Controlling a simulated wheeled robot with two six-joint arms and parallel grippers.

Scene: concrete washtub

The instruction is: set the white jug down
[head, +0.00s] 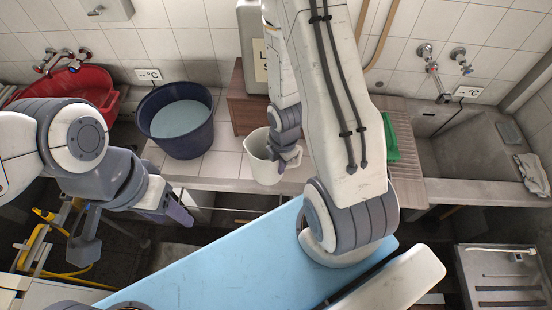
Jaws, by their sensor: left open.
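The white jug (261,160) is upright at the front edge of the tiled counter, right of the dark blue bucket. I cannot tell whether its base touches the tiles. My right gripper (288,158) is at the jug's right side, where the handle would be. It looks shut on the jug there, though its fingers hide the handle. My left gripper (132,230) is open and empty, in front of the counter and well left of the jug, with its fingers wide apart.
The dark blue bucket (176,128) holds pale liquid. A red tub (72,88) lies further left. Behind the jug are a brown box (240,108) and a grey canister (249,45). A green object (391,138) and a concrete sink (475,155) are right. A light-blue board (240,262) lies in front.

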